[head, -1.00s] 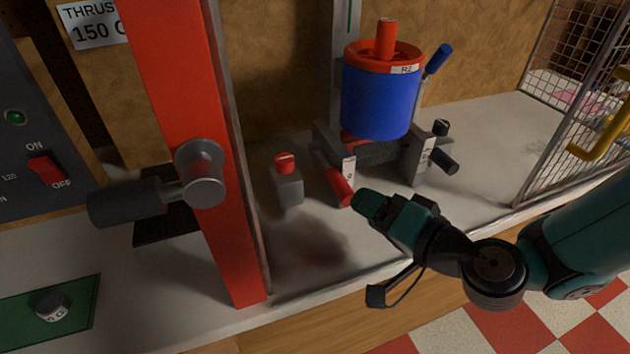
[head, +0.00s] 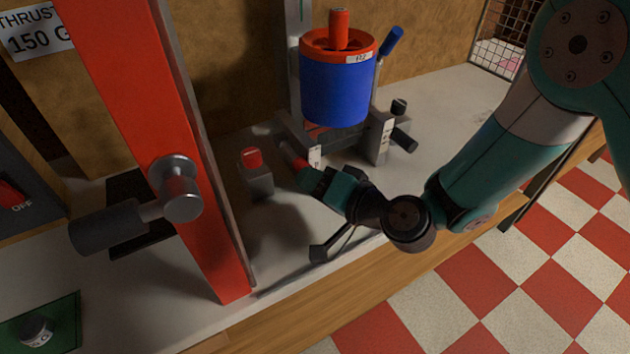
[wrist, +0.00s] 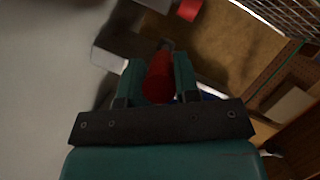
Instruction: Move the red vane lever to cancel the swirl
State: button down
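The ducted rotor, a blue drum (head: 335,95) with a red rim and a label, stands upright on a grey stand at the back centre. The red vane lever (head: 295,157) sticks out from the stand's lower left towards the front. My gripper (head: 306,178) is at the lever's free end and hides its tip in the head view. In the wrist view, the red lever (wrist: 158,80) lies between my two fingers (wrist: 158,88). Both fingers appear to touch its sides, so the gripper looks shut on it.
A grey block with a red button (head: 252,158) stands just left of my gripper. A tall red post (head: 165,130) with a dark handle (head: 115,222) rises at the left. A blue lever (head: 391,42) and dark knobs (head: 400,107) are right of the drum. Wire mesh (head: 498,45) stands at the back right.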

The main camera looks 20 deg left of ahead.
jog(key=shift+w+a+f+b, duration=0.1)
jog(key=shift+f+b, duration=1.8)
jog(key=shift+b, duration=0.5)
jog(key=c, duration=0.9)
grip_release()
jog(key=shift+o, duration=0.3)
jog(key=shift+r, duration=0.15)
